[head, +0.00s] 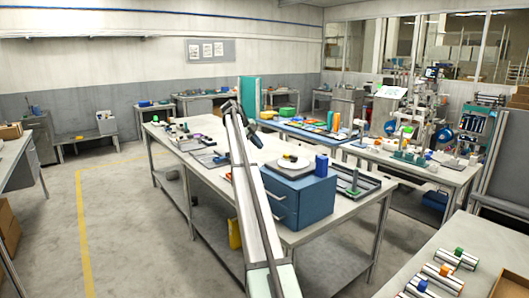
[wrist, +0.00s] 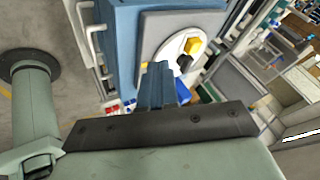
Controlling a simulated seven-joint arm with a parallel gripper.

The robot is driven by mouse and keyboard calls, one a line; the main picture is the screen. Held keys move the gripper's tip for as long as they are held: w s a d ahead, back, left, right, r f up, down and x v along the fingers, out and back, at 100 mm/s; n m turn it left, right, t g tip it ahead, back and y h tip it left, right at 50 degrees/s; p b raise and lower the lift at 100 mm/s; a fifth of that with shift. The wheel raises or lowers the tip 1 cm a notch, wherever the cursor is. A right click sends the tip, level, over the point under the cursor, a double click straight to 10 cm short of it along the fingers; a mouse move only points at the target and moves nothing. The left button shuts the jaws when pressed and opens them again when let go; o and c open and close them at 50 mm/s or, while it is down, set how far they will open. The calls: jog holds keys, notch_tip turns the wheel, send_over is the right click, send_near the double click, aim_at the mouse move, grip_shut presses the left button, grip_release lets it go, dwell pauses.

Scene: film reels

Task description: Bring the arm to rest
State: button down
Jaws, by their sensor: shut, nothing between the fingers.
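My gripper (wrist: 158,72) is shut and empty in the wrist view, its two fingers pressed together. In the head view my gripper (head: 257,141) shows small and dark at the far end of my raised arm, above the workbench (head: 225,177). A white disc, perhaps a reel (head: 293,162), lies on top of the blue drawer cabinet (head: 313,200). The wrist view shows the white disc (wrist: 171,48) just beyond the fingertips, with a yellow piece (wrist: 193,46) and a dark piece on it. The fingers appear apart from it.
A blue block (head: 321,165) stands beside the disc. A dark tray (head: 362,187) lies right of the cabinet. Small tools and parts lie on the bench's far left end. Another bench (head: 405,285) with coloured parts on rails is at the lower right. Floor is open at left.

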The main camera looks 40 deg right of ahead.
jog(key=shift+v, duration=0.9)
jog(key=shift+w+d, duration=0.1)
